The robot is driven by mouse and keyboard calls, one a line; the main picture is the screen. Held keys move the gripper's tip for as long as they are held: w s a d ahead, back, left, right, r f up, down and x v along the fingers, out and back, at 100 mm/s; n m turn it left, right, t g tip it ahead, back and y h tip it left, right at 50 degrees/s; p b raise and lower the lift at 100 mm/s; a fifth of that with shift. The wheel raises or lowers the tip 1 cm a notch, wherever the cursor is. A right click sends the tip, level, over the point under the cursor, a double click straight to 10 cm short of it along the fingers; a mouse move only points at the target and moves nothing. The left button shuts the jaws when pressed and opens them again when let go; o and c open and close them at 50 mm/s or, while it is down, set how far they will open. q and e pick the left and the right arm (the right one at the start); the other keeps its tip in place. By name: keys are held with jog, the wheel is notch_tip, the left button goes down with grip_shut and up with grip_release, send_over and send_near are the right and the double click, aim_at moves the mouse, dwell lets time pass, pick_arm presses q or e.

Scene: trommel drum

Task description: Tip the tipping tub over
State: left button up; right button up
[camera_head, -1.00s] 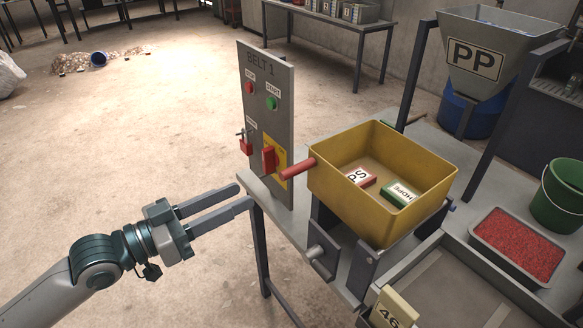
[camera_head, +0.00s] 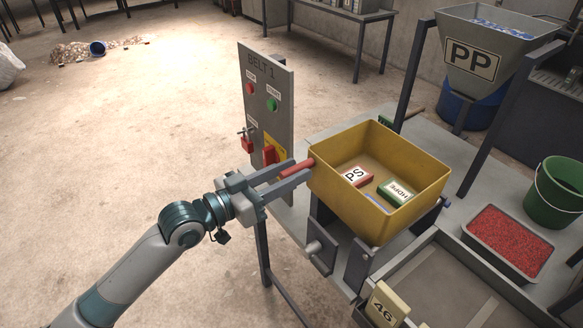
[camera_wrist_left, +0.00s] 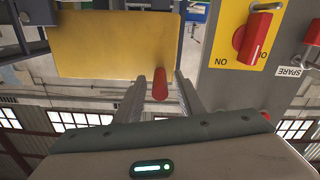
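The yellow tipping tub (camera_head: 400,215) stands upright on its grey stand beside the control panel. A red block marked PS (camera_head: 355,177) and a green block marked HDPE (camera_head: 396,192) lie inside it. A red handle (camera_head: 297,168) sticks out of its left side. My left gripper (camera_head: 292,173) is open, with its fingers on either side of the handle. In the left wrist view the handle (camera_wrist_left: 160,84) lies between the two fingers (camera_wrist_left: 161,95), with gaps showing, below the tub's yellow wall (camera_wrist_left: 115,45). My right gripper is not in view.
The BELT 1 panel (camera_head: 267,120) with a red rotary switch (camera_head: 269,155) stands close behind my left gripper. A PP hopper (camera_head: 475,62), a green bucket (camera_head: 556,195) and a tray of red pellets (camera_head: 505,240) are to the right. Open floor lies left.

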pick_arm(q)
jog(key=shift+w+d, duration=0.15)
jog(key=shift+d, duration=0.05)
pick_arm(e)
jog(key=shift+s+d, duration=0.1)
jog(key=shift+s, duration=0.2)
pick_arm(q)
jog(key=shift+c, duration=0.6)
grip_shut()
jog(key=shift+r, duration=0.15)
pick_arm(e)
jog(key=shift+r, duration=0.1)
